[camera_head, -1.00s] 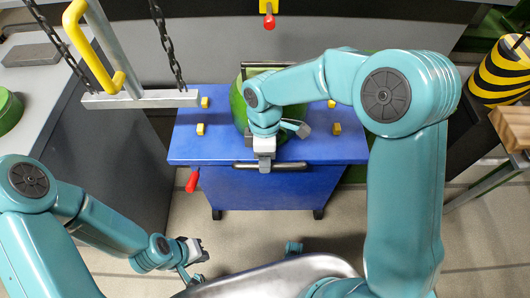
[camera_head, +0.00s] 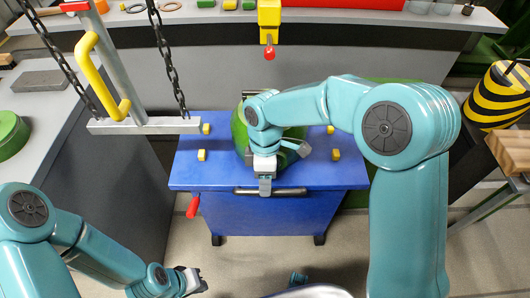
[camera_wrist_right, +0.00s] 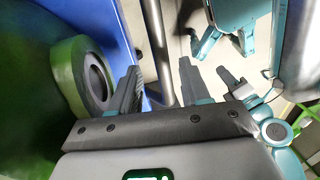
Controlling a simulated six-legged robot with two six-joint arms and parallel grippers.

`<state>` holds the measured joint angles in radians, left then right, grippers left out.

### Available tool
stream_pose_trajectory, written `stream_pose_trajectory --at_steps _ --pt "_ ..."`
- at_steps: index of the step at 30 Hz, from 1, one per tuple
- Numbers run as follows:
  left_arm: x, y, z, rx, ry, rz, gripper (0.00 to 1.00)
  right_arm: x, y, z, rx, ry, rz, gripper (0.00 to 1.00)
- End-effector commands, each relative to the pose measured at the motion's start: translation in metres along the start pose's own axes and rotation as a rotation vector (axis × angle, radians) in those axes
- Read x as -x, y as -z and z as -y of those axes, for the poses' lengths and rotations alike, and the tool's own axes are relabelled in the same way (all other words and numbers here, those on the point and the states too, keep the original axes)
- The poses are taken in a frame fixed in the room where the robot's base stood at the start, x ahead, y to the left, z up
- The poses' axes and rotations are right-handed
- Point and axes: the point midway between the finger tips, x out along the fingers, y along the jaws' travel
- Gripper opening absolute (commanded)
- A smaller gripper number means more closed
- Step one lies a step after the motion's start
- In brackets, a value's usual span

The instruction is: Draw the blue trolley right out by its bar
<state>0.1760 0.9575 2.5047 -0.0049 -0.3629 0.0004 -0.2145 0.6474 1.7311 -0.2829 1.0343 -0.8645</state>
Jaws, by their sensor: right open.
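The blue trolley (camera_head: 215,178) stands on the floor in the middle of the head view. Its dark bar (camera_head: 300,191) runs along the front edge of its top. My right gripper (camera_head: 265,188) is at the middle of the bar. In the right wrist view my right gripper (camera_wrist_right: 160,85) is open, with the bar (camera_wrist_right: 158,45) passing between its fingers; contact cannot be told. My left gripper (camera_head: 192,281) hangs low at the left, away from the trolley, and its jaw gap is unclear.
A large green round object (camera_head: 240,132) sits on the trolley, partly behind my right arm. Small yellow blocks (camera_head: 202,155) surround it. A red handle (camera_head: 193,207) sticks out at the trolley's front left. A chained metal beam (camera_head: 145,126) hangs at upper left. Grey counters flank the trolley.

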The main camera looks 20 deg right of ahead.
Motion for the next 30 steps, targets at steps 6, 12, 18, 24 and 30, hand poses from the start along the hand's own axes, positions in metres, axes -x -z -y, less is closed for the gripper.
stream_pose_trajectory --at_steps 6,12,18,24,30 --pt "0.017 0.0 -0.006 0.0 0.0 0.0 0.0 0.064 0.001 0.0 0.0 -0.006 -0.004 0.46" --pt "0.028 -0.001 -0.01 0.0 0.0 0.0 0.0 0.111 0.001 -0.001 -0.001 -0.004 -0.003 0.46" --pt "0.033 -0.001 -0.012 0.0 0.0 0.0 0.0 0.137 0.0 0.0 0.001 -0.001 -0.002 0.46" --pt "0.034 -0.001 -0.012 0.0 0.0 0.0 0.0 0.143 0.0 0.0 0.001 -0.001 -0.001 0.46" --pt "0.034 -0.001 -0.012 0.0 0.0 0.0 0.0 0.142 0.0 -0.001 0.001 -0.001 -0.001 0.46"
